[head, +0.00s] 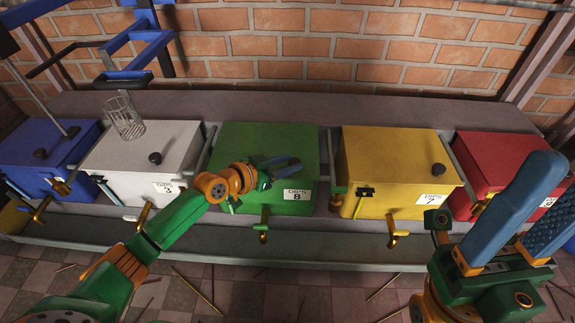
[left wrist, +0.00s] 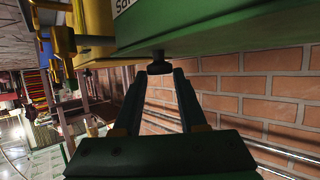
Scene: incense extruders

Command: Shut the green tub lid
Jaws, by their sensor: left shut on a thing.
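The green tub (head: 298,209) stands in the middle of the row, with a white label on its front. Its green lid (head: 265,140) looks level on top; I cannot tell whether a small gap remains at its edge. My left gripper (head: 292,163) is over the lid, and its arm hides part of the tub's left side. In the left wrist view my left gripper (left wrist: 160,80) is shut on the lid's black knob (left wrist: 159,65). The knob is hidden in the head view. My right gripper (head: 535,205) is open and empty at the right, in front of the red tub.
A blue tub (head: 40,150), a white tub (head: 125,150) with a wire basket (head: 124,117) on its lid, a yellow tub (head: 385,155) and a red tub (head: 495,155) share the bench. Brass taps stick out in front. A brick wall (head: 330,45) stands behind.

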